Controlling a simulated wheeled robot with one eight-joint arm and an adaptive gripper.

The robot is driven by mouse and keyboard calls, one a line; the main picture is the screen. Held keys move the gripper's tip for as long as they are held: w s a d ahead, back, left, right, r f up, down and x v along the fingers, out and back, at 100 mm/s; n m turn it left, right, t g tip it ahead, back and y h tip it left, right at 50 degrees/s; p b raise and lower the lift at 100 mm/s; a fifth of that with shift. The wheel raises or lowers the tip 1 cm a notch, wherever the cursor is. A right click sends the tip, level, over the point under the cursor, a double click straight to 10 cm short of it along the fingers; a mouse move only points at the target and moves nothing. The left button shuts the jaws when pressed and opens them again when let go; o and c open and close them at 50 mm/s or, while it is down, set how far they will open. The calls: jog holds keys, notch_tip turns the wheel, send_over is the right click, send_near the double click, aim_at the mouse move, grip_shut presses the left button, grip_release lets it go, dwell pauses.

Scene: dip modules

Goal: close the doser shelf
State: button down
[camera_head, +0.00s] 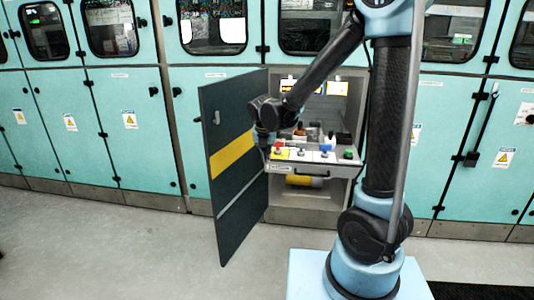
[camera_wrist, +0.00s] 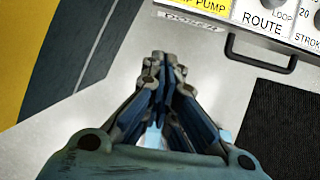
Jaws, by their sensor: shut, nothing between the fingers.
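The doser shelf (camera_head: 335,171) is pulled out of an open cabinet in the head view, with colored knobs on its top. In the wrist view its grey front (camera_wrist: 210,42) bears a label reading DOSER (camera_wrist: 190,20) and a black handle (camera_wrist: 262,62). My gripper (camera_head: 266,152) is at the shelf's left front corner, between the shelf and the open door. In the wrist view my gripper (camera_wrist: 157,65) is shut and empty, pointing near the shelf front below the label. I cannot tell whether it touches the shelf.
A dark cabinet door (camera_head: 232,190) with a yellow stripe stands open left of the shelf. A yellow cylinder (camera_head: 305,181) lies in the cabinet below the shelf. Teal cabinets (camera_head: 125,120) line the wall. The floor (camera_head: 120,240) at the front left is clear.

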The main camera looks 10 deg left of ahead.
jog(key=w+f, duration=0.5)
jog(key=w, duration=0.1)
dwell(0.4)
dwell(0.3)
